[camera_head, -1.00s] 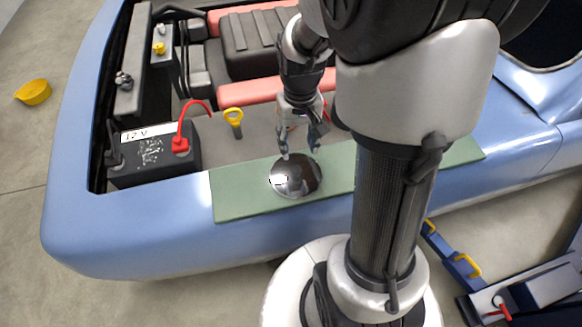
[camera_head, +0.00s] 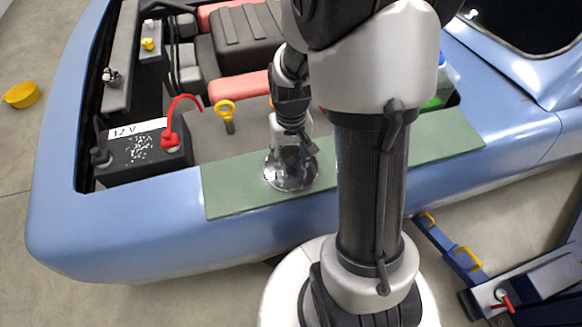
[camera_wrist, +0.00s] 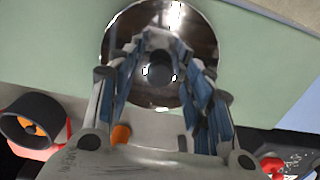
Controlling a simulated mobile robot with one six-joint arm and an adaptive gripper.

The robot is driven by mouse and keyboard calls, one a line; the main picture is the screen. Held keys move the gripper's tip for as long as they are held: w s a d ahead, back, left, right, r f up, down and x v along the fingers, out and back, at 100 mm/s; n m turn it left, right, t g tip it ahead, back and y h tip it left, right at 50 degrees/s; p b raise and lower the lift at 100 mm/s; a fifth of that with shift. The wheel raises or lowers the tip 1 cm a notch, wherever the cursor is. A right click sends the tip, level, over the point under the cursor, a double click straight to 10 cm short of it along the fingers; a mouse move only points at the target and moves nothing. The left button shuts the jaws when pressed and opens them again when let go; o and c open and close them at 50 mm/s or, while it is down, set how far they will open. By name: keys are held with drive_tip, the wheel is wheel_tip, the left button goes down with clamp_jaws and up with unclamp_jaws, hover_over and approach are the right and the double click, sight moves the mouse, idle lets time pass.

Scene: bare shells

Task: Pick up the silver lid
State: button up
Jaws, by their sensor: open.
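The silver lid (camera_head: 290,185) is a round, shiny dome lying on the green mat (camera_head: 235,191). In the wrist view the lid (camera_wrist: 196,28) fills the top middle, with a small dark round knob (camera_wrist: 160,72) at its centre. My gripper (camera_head: 293,158) points down over the lid in the head view and covers part of it. In the wrist view my gripper (camera_wrist: 160,56) is open, with its blue-padded fingers on either side of the knob. I cannot tell whether the fingers touch the lid.
The mat lies along the edge of a blue car body (camera_head: 130,242). A black 12 V battery (camera_head: 140,155) with a red clamp (camera_head: 171,139) and a yellow-ringed dipstick (camera_head: 227,112) are to the left. Bottles (camera_head: 443,83) stand behind my arm. Mat right of my arm is clear.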

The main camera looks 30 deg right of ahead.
drive_tip(key=shift+c, duration=0.6)
clamp_jaws()
